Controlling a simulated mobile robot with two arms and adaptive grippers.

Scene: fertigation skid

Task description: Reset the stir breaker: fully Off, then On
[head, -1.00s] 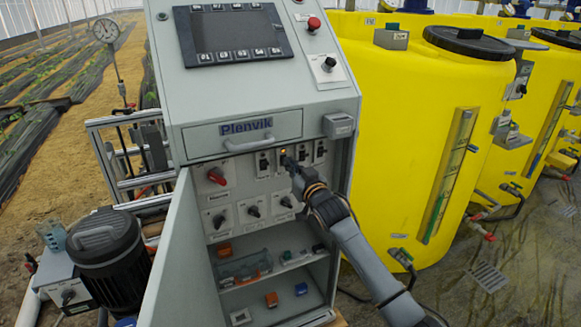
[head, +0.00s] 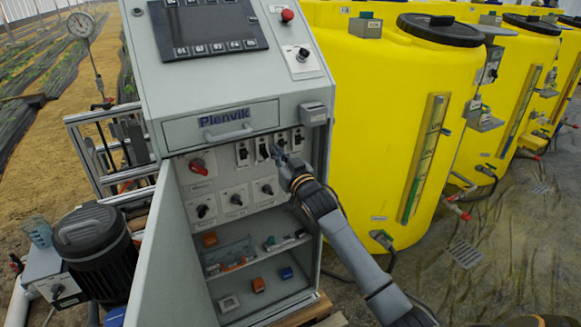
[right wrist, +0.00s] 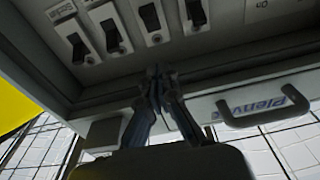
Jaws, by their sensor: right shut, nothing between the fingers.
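A row of several black breaker switches (head: 262,149) sits at the top of the open cabinet (head: 166,245); the same row shows close up in the right wrist view (right wrist: 112,36). Their labels are too small or cut off to read, so I cannot tell which one is the stir breaker. My right gripper (head: 280,157) is shut and empty, in front of the right half of the row. In the right wrist view its closed fingertips (right wrist: 161,72) stand apart from the switches, near the panel edge. They partly hide the row in the head view. My left gripper is out of view.
A red rotary switch (head: 198,166) and several black knobs (head: 235,199) sit lower on the panel. A drawer with a handle (head: 228,133) is above the breakers. The cabinet door stands open at left. Yellow tanks (head: 390,130) stand at right.

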